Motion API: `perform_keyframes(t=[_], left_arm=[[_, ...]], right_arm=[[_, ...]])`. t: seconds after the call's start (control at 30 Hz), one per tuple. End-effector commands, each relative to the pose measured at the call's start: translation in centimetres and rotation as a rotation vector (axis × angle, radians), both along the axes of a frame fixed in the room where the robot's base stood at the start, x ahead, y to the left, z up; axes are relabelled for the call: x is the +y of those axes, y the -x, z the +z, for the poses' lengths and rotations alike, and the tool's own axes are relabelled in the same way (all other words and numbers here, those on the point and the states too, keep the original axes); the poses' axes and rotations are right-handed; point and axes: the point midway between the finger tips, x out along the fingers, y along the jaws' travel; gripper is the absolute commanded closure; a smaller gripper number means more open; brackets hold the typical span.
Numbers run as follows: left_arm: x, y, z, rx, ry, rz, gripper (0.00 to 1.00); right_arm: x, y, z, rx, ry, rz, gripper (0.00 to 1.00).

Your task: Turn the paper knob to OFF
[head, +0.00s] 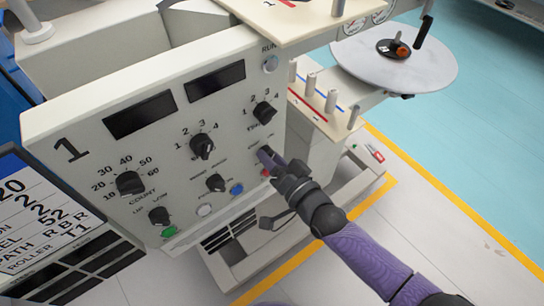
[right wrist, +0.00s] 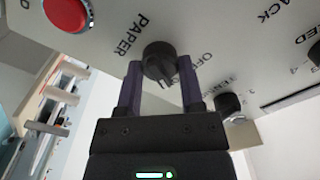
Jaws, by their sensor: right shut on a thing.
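The paper knob (right wrist: 160,60) is a round black knob with a raised ridge, on the pale panel (head: 100,115) of station 1. In the right wrist view, PAPER is printed to its left and OFF to its right, both upside down. The ridge points down the picture, toward my gripper; I cannot tell which mark it lines up with. My right gripper (right wrist: 161,75) is shut on the knob, one purple finger on each side. In the head view my right gripper (head: 266,157) reaches the panel's lower right and hides the knob. My left gripper is out of view.
A red button (right wrist: 68,12) sits close to the knob. Other black knobs, such as the count knob (head: 130,183), a blue button (head: 237,189) and a green button (head: 168,232) share the panel. A shelf with pegs (head: 322,110) and a round disc (head: 395,62) stand to the right.

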Motion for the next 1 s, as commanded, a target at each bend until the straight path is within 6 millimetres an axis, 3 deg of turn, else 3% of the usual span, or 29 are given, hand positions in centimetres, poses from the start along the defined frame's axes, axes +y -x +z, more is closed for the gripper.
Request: perform_keyframes(t=[1.0], left_arm=[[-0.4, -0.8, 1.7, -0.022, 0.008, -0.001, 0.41]], right_arm=[[0.1, 0.1, 0.0, -0.490, 0.678, 0.000, 1.00]])
